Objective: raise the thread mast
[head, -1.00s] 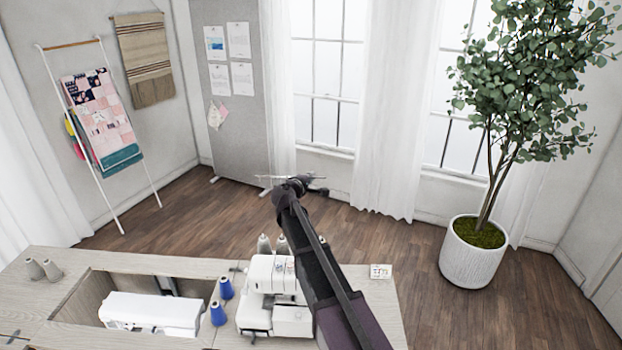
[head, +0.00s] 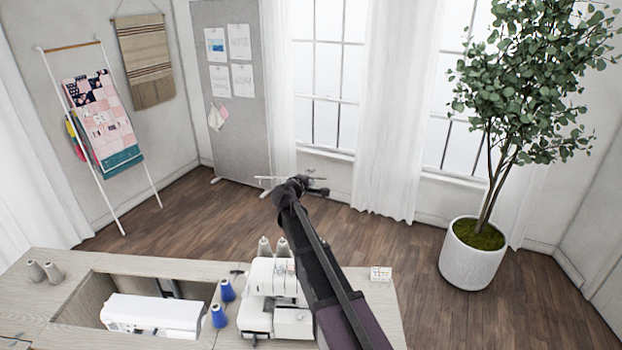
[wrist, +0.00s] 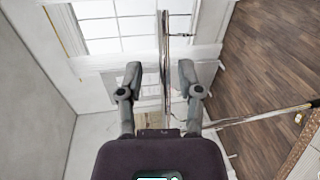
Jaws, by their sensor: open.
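The white serger (head: 272,285) stands on the table, partly hidden by my arm. The thread mast's thin metal crossbar (head: 268,178) shows above and behind it in the head view, beside my gripper (head: 305,187); the mast's lower part is hidden behind my arm. In the wrist view, my gripper (wrist: 157,85) is open, with one finger on each side of a shiny metal rod (wrist: 165,60). A gap shows on both sides of the rod. A second thin rod (wrist: 262,116) with small guides runs off to the right.
Blue cones (head: 219,316) and grey cones (head: 265,246) stand around the serger. A white sewing machine (head: 150,314) sits in the table's recess. A small card (head: 381,273) lies on the right. A potted tree (head: 472,255) stands farther right. Open floor lies behind the table.

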